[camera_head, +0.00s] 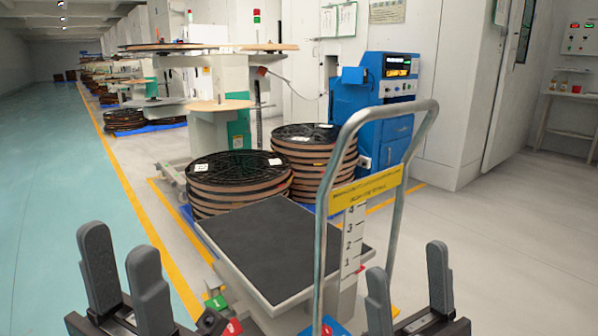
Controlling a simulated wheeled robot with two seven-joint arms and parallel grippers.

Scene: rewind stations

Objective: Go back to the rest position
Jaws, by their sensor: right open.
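My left gripper (124,273) is at the bottom left, with its two dark grey fingers upright and apart and nothing between them. My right gripper (408,285) is at the bottom right, also open and empty. Both are in front of a lift cart, one on each side of it. The cart has a bare black platform (283,245) and a bent metal handle (320,215). Neither gripper visibly touches the cart.
Two stacks of reels (238,188) stand on blue pallets behind the cart. A blue machine (378,110) stands behind the handle. Rewind stations (222,105) line the left aisle. The teal floor (60,190) at left and the grey floor (510,225) at right are clear.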

